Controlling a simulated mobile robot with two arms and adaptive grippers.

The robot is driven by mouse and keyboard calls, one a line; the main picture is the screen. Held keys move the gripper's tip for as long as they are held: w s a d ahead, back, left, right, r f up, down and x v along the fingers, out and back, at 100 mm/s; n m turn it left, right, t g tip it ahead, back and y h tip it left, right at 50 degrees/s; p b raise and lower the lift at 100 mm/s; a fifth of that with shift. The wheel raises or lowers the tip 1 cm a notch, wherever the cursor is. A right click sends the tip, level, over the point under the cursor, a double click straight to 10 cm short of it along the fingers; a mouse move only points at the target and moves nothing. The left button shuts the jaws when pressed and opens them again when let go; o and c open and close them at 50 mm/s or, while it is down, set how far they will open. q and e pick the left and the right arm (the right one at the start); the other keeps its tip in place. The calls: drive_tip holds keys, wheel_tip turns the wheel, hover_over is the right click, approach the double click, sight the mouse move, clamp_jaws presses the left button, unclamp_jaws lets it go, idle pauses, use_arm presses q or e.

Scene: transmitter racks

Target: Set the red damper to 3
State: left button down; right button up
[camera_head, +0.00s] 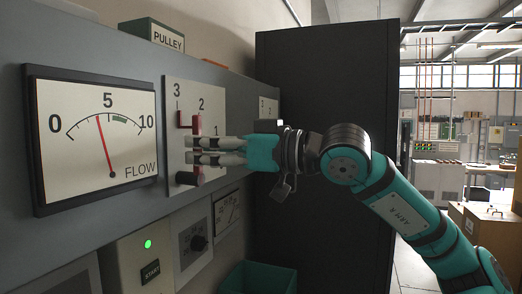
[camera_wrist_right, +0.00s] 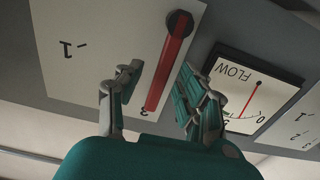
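The red damper is a red lever (camera_head: 196,125) on a pale plate (camera_head: 172,140) marked 3, 2 and 1, with a dark round pivot at its lower end. In the right wrist view, which is turned over, the lever (camera_wrist_right: 168,68) runs from its pivot with its free end close to the 3. My right gripper (camera_head: 192,150) is in front of the plate and partly hides the lever. In the wrist view its fingers (camera_wrist_right: 160,88) are apart, one on each side of the lever; contact is not clear. My left gripper is out of view.
A FLOW gauge (camera_head: 97,133) left of the plate has its needle slightly below 5, left of a green band. A dark cabinet (camera_head: 325,90) stands behind my arm.

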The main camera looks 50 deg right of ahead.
drive_tip(key=v, duration=1)
drive_tip(key=shift+a, duration=0.15)
idle(0.6)
